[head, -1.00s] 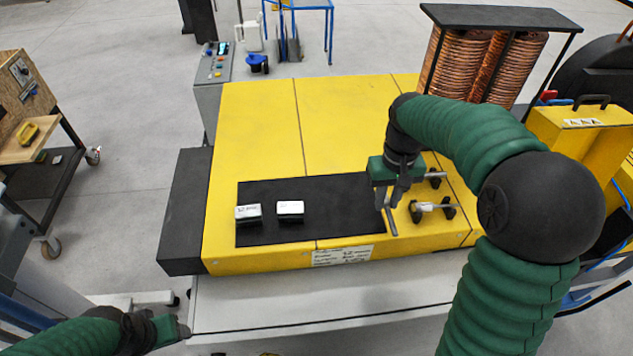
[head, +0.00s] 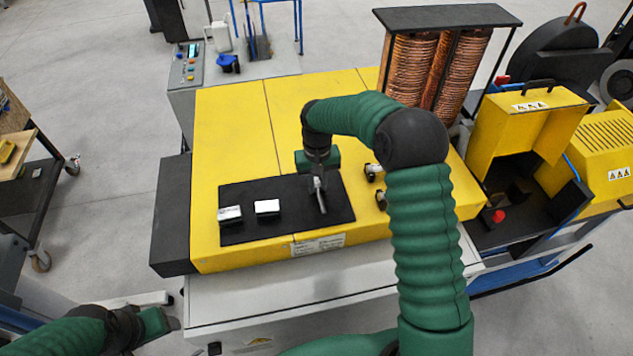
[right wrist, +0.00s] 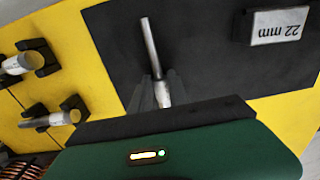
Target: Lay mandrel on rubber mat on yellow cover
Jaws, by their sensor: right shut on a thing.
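The black rubber mat (head: 285,222) lies on the yellow cover (head: 232,130). A slim grey mandrel (head: 321,200) is in my right gripper (head: 318,182), over the right part of the mat. In the right wrist view the mandrel (right wrist: 149,45) points away from the fingers (right wrist: 162,90), which are shut on it, with the mat (right wrist: 205,50) behind it. I cannot tell whether the mandrel touches the mat. My left gripper (head: 170,320) is at the lower left, away from the cover; its jaws are too small to read.
Two white-topped blocks, left (head: 230,214) and right (head: 267,208), stand on the mat; the right wrist view shows one labelled 22 mm (right wrist: 278,25). Two more mandrels sit in black holders right of the mat (right wrist: 40,60) (right wrist: 50,118). Copper coils (head: 435,70) stand behind.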

